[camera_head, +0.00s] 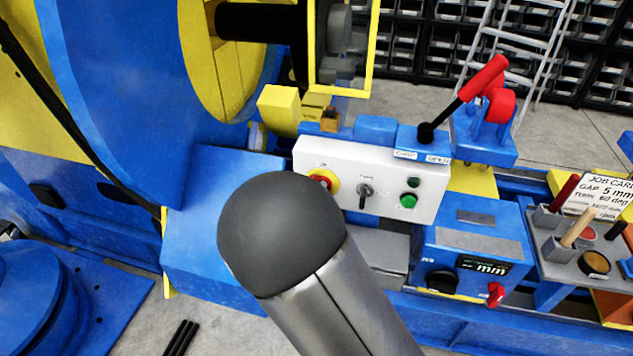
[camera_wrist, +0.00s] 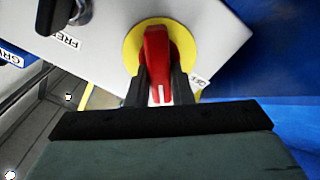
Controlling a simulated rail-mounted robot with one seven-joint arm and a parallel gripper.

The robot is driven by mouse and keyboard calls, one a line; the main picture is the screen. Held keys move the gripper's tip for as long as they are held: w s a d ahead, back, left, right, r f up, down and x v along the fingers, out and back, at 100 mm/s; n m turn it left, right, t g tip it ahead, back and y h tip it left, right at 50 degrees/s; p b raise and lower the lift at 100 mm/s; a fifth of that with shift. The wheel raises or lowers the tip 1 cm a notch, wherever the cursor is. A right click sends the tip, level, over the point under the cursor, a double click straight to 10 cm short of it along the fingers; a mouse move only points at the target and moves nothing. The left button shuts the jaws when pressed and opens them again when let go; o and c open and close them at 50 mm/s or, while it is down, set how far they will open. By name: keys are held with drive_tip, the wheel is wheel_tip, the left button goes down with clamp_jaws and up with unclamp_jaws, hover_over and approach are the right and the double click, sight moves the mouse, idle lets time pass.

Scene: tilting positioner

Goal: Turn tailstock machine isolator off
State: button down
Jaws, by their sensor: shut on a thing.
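The isolator's red handle (camera_wrist: 157,50) sits on a round yellow plate (camera_wrist: 133,48) on the white control panel. In the wrist view the handle runs up and down the picture, with a white mark near its lower end. My gripper (camera_wrist: 161,82) is shut on it, one dark finger on each side. A small label, too blurred to read surely, lies right of the plate. In the head view the isolator (camera_head: 325,179) shows at the panel's left, partly hidden by my arm, which also hides my gripper.
The white panel (camera_head: 430,180) also carries a black selector knob (camera_head: 365,191) and a green button (camera_head: 408,201). A lever with a red grip (camera_head: 483,78) rises behind it. A blue box with a display (camera_head: 483,266) stands to the right. A large blue wheel (camera_head: 115,90) is at left.

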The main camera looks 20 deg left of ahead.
drive_tip(key=shift+a+f+n+p, duration=0.1)
drive_tip(key=shift+f+n+p, duration=0.05)
drive_tip(key=shift+n+p, duration=2.05)
drive_tip(key=shift+a+f+n+p, duration=0.15)
drive_tip(key=shift+n+p, duration=1.25)
drive_tip(key=shift+n, duration=1.5)
drive_tip(key=shift+d, duration=0.1)
drive_tip(key=c, duration=1.3)
unclamp_jaws()
drive_tip(key=shift+s, duration=0.15)
drive_tip(key=s, duration=1.7)
drive_tip(key=shift+s+d+b, duration=0.1)
drive_tip(key=shift+d+b, duration=0.2)
drive_tip(key=shift+b, duration=0.1)
